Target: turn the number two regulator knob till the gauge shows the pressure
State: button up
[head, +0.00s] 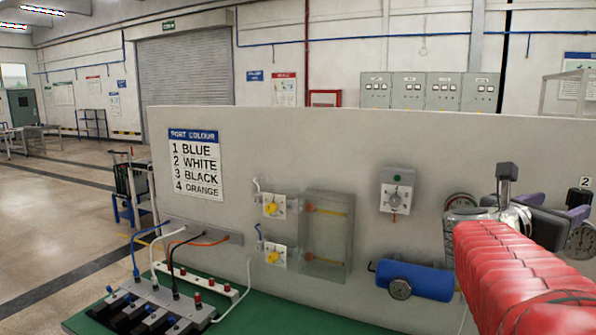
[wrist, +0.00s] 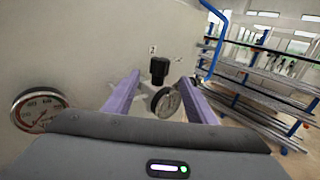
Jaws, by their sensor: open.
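The number two regulator shows in the wrist view as a black knob (wrist: 159,69) with a small round gauge (wrist: 166,101) below it. A small "2" plate (wrist: 152,49) is on the panel above. My gripper (wrist: 161,80) is open, its purple fingers to the left and right of the knob in the picture, with gaps on both sides. I cannot tell how deep the knob sits between them. In the head view, the "2" plate (head: 586,182) and gauge (head: 580,237) are at the right edge, near my gripper (head: 577,199). The knob is not clear there, and the gauge's reading is too small to tell.
A larger gauge (wrist: 39,108) with coloured marks is at the left in the wrist view. The pale panel (head: 285,150) carries a blue tank (head: 415,280), yellow-knobbed valves and a clear box (head: 327,238). Shelving (wrist: 260,85) stands to the right in the wrist view.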

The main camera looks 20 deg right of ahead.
aim_at(575, 199)
jog(key=d, duration=1.1)
jog(key=shift+w, duration=0.4)
jog(key=shift+a, duration=0.1)
jog(key=c, duration=1)
